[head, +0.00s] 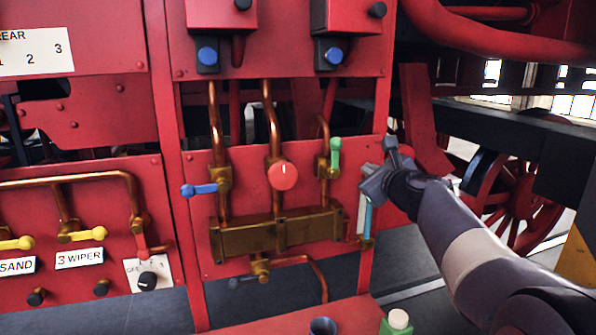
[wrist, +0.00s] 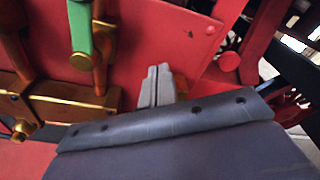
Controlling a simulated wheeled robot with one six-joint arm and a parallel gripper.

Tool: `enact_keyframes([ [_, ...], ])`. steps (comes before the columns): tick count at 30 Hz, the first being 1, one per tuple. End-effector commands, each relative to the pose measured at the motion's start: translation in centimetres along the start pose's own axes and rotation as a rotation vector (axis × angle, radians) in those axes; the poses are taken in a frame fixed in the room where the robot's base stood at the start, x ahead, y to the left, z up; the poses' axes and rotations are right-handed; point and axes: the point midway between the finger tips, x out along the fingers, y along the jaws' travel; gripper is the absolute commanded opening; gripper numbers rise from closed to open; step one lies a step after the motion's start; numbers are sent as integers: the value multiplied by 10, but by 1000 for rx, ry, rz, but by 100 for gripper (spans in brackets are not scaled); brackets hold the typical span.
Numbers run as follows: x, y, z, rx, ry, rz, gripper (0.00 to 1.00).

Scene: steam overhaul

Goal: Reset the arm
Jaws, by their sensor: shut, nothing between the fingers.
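My gripper (head: 372,182) is in front of the right edge of the red valve panel (head: 240,150) in the head view. In the wrist view its two grey fingers (wrist: 156,84) are together, with nothing between them. My arm reaches in from the lower right. The green valve handle (head: 335,152) is to the left of the gripper; it also shows in the wrist view (wrist: 80,28), apart from the fingers. A light blue upright part (head: 368,218) is just below the gripper, partly hidden by it.
The panel carries copper pipes, a brass manifold (head: 250,237), a red round knob (head: 283,175) and a blue lever (head: 200,190). Yellow levers (head: 82,235) are on the left panel. A green bottle with a pale cap (head: 397,322) stands at the bottom. A red spoked wheel (head: 520,195) is behind my arm.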

Motion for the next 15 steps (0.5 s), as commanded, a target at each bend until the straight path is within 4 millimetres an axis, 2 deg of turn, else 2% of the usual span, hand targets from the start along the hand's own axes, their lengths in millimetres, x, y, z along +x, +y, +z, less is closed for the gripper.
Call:
enact_keyframes([
  [6,2,10,-14,235,2,35,0],
  [15,3,19,-22,382,0,56,0],
])
